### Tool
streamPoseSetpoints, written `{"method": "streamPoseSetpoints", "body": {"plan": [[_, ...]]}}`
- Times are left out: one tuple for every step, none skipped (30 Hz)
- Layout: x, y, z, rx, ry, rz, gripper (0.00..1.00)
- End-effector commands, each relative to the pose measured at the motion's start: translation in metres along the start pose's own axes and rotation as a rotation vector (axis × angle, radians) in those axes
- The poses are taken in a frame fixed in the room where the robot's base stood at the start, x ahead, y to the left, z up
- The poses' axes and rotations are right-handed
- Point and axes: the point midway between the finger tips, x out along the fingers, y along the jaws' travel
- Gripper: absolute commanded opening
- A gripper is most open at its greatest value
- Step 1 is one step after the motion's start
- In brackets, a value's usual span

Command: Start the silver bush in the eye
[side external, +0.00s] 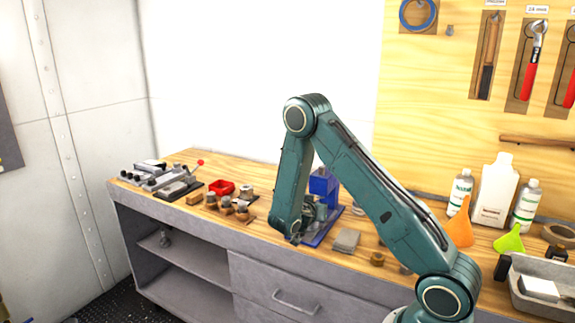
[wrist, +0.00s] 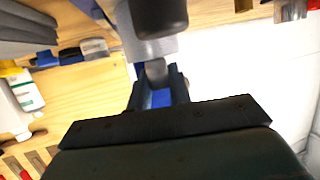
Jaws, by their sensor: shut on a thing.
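My gripper (wrist: 158,80) points away from the camera in the wrist view. Its dark jaws are shut on a small silver piece, which I take to be the silver bush (wrist: 156,71). In the side view my gripper (side external: 293,238) is low at the front left of the blue press (side external: 323,184), partly hidden by my arm. The bush is not distinguishable there. I cannot make out the eye in either view.
Several bushes (side external: 226,206) stand left of my gripper, with a red tray (side external: 221,187) behind. A grey block (side external: 346,240) and a brass-coloured ring (side external: 377,259) lie to the right. Bottles (side external: 493,190), funnels (side external: 509,239) and a grey bin (side external: 545,305) crowd the bench's right end.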

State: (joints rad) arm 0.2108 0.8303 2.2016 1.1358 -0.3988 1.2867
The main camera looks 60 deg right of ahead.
Motion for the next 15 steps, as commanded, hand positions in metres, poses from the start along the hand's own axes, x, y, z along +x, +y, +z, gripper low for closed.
{"method": "streamPoseSetpoints", "body": {"plan": [[0.0002, -0.0001, 0.0004, 0.000, 0.001, 0.000, 0.00], [0.0003, -0.0001, 0.0006, 0.000, 0.001, 0.000, 0.00], [0.0004, -0.0001, 0.0009, 0.000, 0.001, 0.000, 0.00], [0.0005, -0.0001, 0.0012, 0.000, 0.001, 0.000, 0.00], [0.0006, -0.0001, 0.0014, 0.000, 0.001, 0.000, 0.00], [0.0007, -0.0001, 0.0018, 0.000, 0.001, 0.000, 0.00], [0.0008, -0.0001, 0.0020, 0.000, 0.001, 0.000, 0.00], [0.0009, -0.0001, 0.0023, 0.000, 0.001, 0.000, 0.00], [0.0010, -0.0001, 0.0026, 0.000, 0.001, 0.000, 0.00], [0.0011, -0.0001, 0.0029, 0.000, 0.001, 0.000, 0.00], [0.0012, -0.0001, 0.0031, -0.001, 0.000, 0.000, 0.00], [0.0013, -0.0001, 0.0035, -0.001, 0.000, 0.000, 0.00], [0.0014, -0.0001, 0.0037, -0.001, 0.000, 0.000, 0.00], [0.0015, -0.0001, 0.0040, -0.001, 0.000, 0.000, 0.00], [0.0016, -0.0001, 0.0043, -0.001, 0.000, 0.000, 0.00]]}}
